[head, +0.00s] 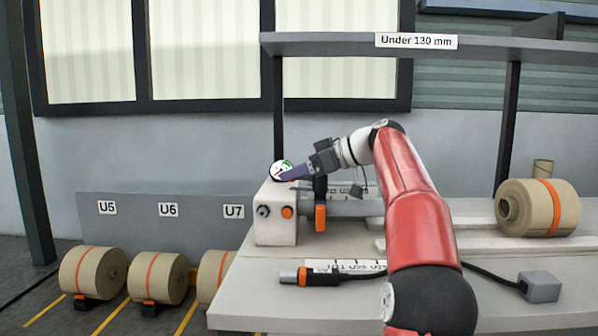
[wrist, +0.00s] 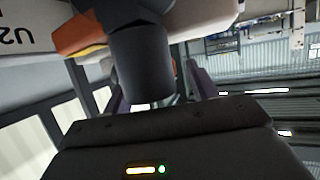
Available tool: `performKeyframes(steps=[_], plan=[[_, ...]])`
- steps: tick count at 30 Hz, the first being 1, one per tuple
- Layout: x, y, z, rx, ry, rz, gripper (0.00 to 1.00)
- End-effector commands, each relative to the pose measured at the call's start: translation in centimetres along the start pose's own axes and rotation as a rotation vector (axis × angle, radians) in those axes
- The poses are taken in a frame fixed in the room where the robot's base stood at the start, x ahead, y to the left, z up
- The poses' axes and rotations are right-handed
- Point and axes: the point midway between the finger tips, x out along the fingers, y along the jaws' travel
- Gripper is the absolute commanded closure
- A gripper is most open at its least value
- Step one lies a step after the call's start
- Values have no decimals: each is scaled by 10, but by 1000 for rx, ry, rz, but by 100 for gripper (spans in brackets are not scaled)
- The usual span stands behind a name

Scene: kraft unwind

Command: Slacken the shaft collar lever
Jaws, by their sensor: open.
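The shaft collar (head: 320,218) is orange and sits around the grey shaft (head: 350,208), just right of the white housing (head: 275,222). A dark lever (head: 320,186) stands up from it. In the wrist view, a thick dark block (wrist: 140,62), which looks like the lever, reaches between my purple fingers, with an orange part (wrist: 80,35) behind it at upper left. My gripper (head: 288,176) is open above the housing, its fingers pointing left and slightly down, close to the round gauge (head: 282,168). I cannot tell whether the fingers touch the lever.
A kraft roll (head: 550,208) lies on the bench (head: 460,290) at right. A black hand tool (head: 310,277) with a cable lies in front of the shaft. A grey box (head: 540,287) sits at front right. A shelf (head: 480,48) spans above. Floor rolls (head: 92,270) stand at left.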

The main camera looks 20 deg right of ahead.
Motion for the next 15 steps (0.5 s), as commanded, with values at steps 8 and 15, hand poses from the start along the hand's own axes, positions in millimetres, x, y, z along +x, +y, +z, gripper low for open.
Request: performKeyframes(steps=[8,15], plan=[[-21,1,0,1,1,4,42],[-62,1,-1,1,1,3,42]])
